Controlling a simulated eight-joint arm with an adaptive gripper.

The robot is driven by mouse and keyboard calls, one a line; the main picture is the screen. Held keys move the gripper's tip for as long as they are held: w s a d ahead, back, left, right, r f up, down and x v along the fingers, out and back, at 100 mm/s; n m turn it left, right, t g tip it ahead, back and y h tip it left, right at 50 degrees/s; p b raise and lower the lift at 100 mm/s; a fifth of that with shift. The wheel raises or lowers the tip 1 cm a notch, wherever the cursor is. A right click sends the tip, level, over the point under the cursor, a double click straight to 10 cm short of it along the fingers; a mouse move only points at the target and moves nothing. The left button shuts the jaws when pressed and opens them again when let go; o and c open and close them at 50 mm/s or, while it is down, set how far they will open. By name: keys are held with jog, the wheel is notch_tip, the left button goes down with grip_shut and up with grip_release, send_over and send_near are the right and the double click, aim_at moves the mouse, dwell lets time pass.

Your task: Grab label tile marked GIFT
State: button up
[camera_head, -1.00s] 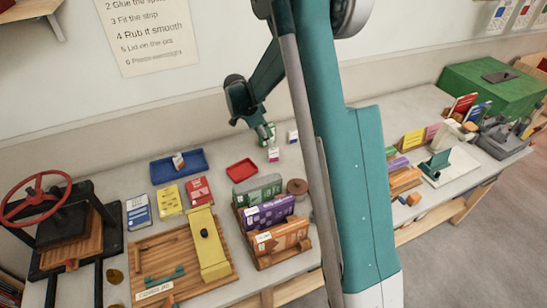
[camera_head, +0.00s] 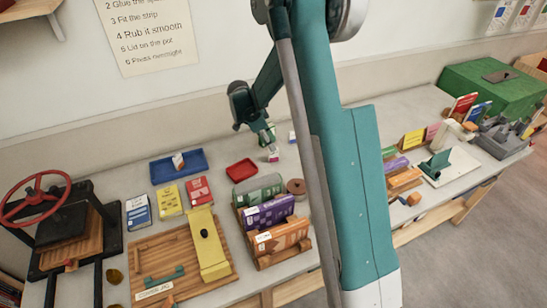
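Small white label tiles show, but their lettering is too small to read, so I cannot tell which one says GIFT. One tile with a reddish lower part (camera_head: 273,157) stands on the bench just below my gripper. Another tile (camera_head: 292,137) stands a little to its right, near the wall. A third tile (camera_head: 178,160) is in the blue tray (camera_head: 196,171). My gripper (camera_head: 269,142) is small and dark in this view, right above the first tile. Whether its fingers are apart or touch the tile cannot be made out.
A red tray (camera_head: 241,170) lies left of my gripper. Green, purple and orange boxes (camera_head: 270,212) stand in front, beside a round brown piece (camera_head: 296,187). A press with a red wheel (camera_head: 40,195) is at the left. My arm hides part of the bench.

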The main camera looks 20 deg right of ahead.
aim_at(273, 154)
jog(key=shift+x, duration=2.45)
jog(key=shift+a, duration=0.1)
grip_shut()
